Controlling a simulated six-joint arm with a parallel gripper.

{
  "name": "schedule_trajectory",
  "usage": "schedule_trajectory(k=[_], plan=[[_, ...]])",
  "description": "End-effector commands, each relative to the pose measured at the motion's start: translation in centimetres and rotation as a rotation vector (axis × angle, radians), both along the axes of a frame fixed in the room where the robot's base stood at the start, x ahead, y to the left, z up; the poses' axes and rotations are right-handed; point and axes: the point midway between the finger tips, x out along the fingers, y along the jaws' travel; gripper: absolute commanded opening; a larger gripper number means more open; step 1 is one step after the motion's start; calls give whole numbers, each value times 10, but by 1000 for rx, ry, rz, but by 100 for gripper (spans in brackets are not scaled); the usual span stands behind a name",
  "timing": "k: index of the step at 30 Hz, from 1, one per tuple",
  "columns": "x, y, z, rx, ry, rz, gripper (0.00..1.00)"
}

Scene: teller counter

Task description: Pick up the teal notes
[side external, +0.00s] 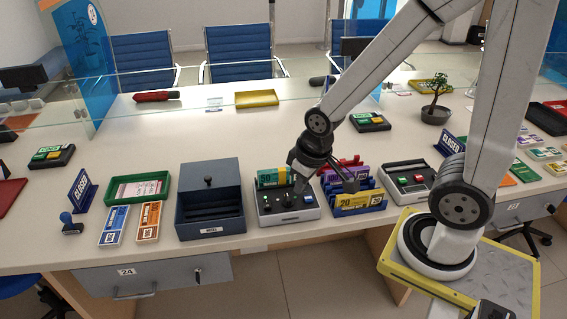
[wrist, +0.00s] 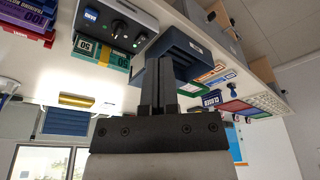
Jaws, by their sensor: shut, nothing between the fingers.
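The teal notes (side external: 268,178) stand upright as a bundle marked 50 with a yellow band, at the back of a grey counting machine (side external: 288,216) in the side external view. The bundle also shows in the wrist view (wrist: 91,50), upper left, apart from the fingers. My gripper (side external: 299,187) hangs over the machine, just right of the teal notes, and hides part of that area. In the wrist view my gripper (wrist: 158,62) is shut and empty, its two dark fingers together. Its exact distance from the notes cannot be told.
A dark blue box (side external: 209,200) stands left of the machine. A blue rack (side external: 345,211) with yellow and purple notes stands close on the right. A green tray (side external: 138,188) and orange and blue note packs lie further left. The counter behind the machine is mostly clear.

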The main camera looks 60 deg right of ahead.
Motion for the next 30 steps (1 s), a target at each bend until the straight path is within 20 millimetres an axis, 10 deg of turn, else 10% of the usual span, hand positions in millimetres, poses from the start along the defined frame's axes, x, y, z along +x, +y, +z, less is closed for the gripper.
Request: schedule_trajectory(k=[4,10,23,30], plan=[[0,0,0,0,0,1,6],[0,0,0,0,1,1,68],[4,-2,-1,13,6,-45,68],[29,-20,-8,101,41,-352,68]])
